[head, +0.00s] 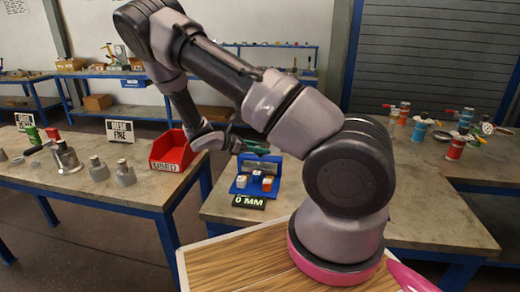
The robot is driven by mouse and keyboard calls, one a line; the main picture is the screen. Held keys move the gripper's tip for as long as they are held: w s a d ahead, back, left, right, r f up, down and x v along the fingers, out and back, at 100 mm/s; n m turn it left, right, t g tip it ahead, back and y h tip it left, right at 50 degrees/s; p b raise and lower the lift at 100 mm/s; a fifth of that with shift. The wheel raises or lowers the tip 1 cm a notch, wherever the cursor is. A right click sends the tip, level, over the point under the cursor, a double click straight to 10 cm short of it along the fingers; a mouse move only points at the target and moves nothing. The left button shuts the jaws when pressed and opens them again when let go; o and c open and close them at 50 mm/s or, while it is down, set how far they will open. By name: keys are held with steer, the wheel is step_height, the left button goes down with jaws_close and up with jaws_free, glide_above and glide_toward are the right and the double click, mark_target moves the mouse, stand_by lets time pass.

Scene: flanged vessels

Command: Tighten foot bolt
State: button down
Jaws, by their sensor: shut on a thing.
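My gripper (239,145) is at the end of my arm, above the blue stand on the middle table. It is shut on a slim teal-green item (258,149), which points right. My arm partly covers the area, and the item's far end is hard to make out. The blue stand (240,188) holds small white and orange pieces and has a "0 MM" sign (249,201) at its front. I cannot make out a foot bolt in this view.
A red "USED" bin (172,151) stands at the left table's right end. Metal vessels (66,158) and a "FINE" sign (120,131) are on that table. Several red and blue valve fittings (456,146) stand on the right table. A gap separates the left and middle tables.

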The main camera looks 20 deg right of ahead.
steer(key=m+g, duration=0.4)
steer(key=g, duration=0.1)
steer(key=shift+m+y, duration=0.3)
steer(key=shift+y, duration=0.1)
steer(key=m+g+y, duration=0.2)
steer(key=m+g, duration=0.1)
steer(key=g, duration=0.1)
steer(key=shift+m, duration=0.4)
steer(key=m+g+y, duration=0.3)
steer(key=m+y, duration=0.1)
steer(key=shift+m+g+y, duration=1)
steer(key=shift+m+y, duration=0.9)
steer(key=shift+y, duration=0.1)
steer(key=shift+c, duration=1.5)
jaws_free()
